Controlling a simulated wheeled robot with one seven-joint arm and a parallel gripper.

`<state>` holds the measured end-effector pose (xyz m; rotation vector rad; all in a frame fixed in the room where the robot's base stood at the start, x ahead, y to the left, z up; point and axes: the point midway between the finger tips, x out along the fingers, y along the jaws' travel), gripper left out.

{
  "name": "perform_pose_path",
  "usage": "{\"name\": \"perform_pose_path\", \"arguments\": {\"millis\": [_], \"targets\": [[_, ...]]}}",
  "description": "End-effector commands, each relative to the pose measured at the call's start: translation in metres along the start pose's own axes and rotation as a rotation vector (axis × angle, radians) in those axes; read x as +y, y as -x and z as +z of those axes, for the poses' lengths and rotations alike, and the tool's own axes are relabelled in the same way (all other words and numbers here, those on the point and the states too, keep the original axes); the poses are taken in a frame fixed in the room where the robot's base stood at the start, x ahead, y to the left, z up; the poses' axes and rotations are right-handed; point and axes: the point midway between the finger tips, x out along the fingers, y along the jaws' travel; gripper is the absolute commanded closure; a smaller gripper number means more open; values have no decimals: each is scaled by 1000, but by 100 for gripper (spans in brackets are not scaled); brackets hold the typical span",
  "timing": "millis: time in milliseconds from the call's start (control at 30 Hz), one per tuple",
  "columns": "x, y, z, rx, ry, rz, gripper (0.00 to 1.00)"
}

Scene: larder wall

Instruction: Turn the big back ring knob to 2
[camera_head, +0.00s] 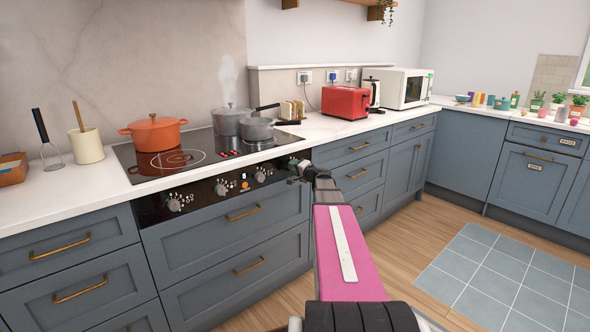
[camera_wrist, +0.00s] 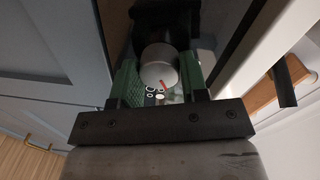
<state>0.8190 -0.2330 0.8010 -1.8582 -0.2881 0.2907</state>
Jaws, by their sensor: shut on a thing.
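My gripper (camera_head: 298,168) is at the right end of the hob's dark control panel (camera_head: 205,190). In the wrist view, its green-padded fingers (camera_wrist: 160,82) are shut on a round silver knob (camera_wrist: 157,66), one finger on each side. A short red mark shows on the knob's face near its lower edge. White ring symbols (camera_wrist: 154,92) show beside the knob; I cannot read a number there. In the head view my gripper hides this knob. Other knobs in the row, at the left (camera_head: 174,205), middle (camera_head: 221,189) and right of the display (camera_head: 261,176), are free.
Pan handles point right above my gripper. Drawer handles (camera_head: 243,213) project below the panel. The floor (camera_head: 400,238) to the right is clear.

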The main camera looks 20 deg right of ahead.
Motion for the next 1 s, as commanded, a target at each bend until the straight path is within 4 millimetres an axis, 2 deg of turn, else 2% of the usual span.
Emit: {"name": "perform_pose_path", "arguments": {"millis": [33,67,100,133,400,533,1000], "targets": [[1,1,1,-2,1,3,83],[1,1,1,-2,1,3,50],[1,1,1,-2,1,3,37],[1,1,1,-2,1,3,34],[0,1,1,-1,0,1,34],[0,10,1,0,-1,1,34],[0,91,2,0,0,2,34]]}}
